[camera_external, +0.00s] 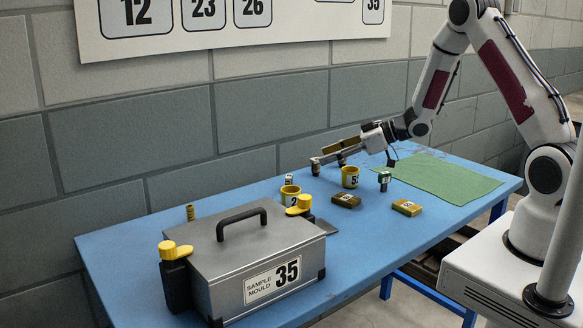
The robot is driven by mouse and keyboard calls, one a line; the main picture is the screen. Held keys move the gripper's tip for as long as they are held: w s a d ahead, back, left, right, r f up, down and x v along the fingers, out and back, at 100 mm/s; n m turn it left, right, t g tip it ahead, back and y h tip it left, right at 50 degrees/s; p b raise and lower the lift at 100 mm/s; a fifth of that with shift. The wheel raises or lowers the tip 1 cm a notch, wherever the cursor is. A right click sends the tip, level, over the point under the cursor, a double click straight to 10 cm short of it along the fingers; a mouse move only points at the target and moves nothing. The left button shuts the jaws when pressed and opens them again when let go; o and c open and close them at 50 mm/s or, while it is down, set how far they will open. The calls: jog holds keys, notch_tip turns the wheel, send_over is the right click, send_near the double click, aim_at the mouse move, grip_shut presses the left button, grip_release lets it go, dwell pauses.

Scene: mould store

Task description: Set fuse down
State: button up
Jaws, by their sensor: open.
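My gripper (352,160) is low over the far part of the blue table, open, near a yellow cup-like piece (350,178). I cannot tell for sure which piece is the fuse. Small candidates are a dark-and-white piece (384,178) by the green mat, a small upright piece (289,179) near the wall side, and a slim brass-coloured cylinder (190,212) behind the grey case. No piece is clearly seen held between the fingers, and details at the fingertips are too small to make out.
A grey sample mould case (250,238) marked 35, with a black handle and yellow knobs, fills the table's near left. A second yellow cup (290,194) and flat olive-yellow blocks (346,200) (407,207) lie mid-table. The green mat (450,178) is bare. A wall stands behind.

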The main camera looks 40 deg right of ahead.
jog(key=d+r+m+t+h, duration=0.15)
jog(key=d+r+h, duration=0.4)
jog(key=r, duration=0.55)
jog(key=s+d+r+m+g+h, duration=0.1)
jog(key=s+d+r+m+h, duration=0.35)
jog(key=s+r, duration=0.4)
jog(key=s+a+m+g+y, duration=0.1)
jog(key=s+a+g, duration=0.1)
jog(key=s, duration=1.3)
jog(key=s+a+m+g+y, duration=0.1)
jog(key=s+a+g, duration=0.2)
jog(key=s, duration=1.2)
jog(key=shift+s+a+m, duration=0.3)
jog(key=shift+a, duration=0.05)
